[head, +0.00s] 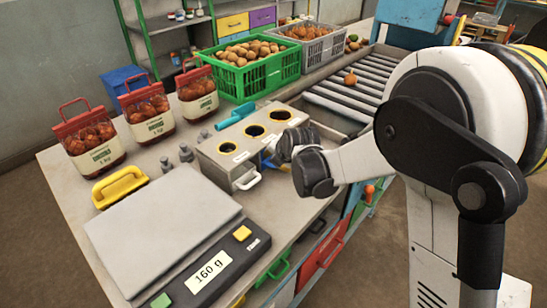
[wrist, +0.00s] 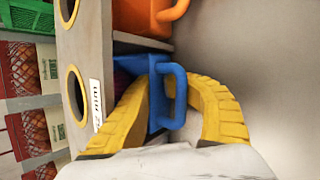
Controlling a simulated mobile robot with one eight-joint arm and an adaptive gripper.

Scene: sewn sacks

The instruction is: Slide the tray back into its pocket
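A beige box (head: 222,152) with three round holes in its top stands on the bench, with tray pockets in its front. A blue tray (wrist: 156,112) with a blue loop handle (wrist: 180,95) shows at the middle pocket in the wrist view; a bit of blue (head: 267,161) shows in the head view. My gripper (wrist: 172,82) has its yellow fingers apart, one on each side of the blue handle. I cannot tell whether they touch it. An orange tray (wrist: 138,18) is beside the blue one. A pale tray (head: 246,178) sits at the box's left end. My arm hides the box's right front.
A scale (head: 165,230) stands in front-left, with a yellow-handled block (head: 119,187) behind it. Several net sacks (head: 149,112) stand along the back. A green crate (head: 246,80) and a roller conveyor (head: 345,90) lie beyond. Small grey weights stand left of the box.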

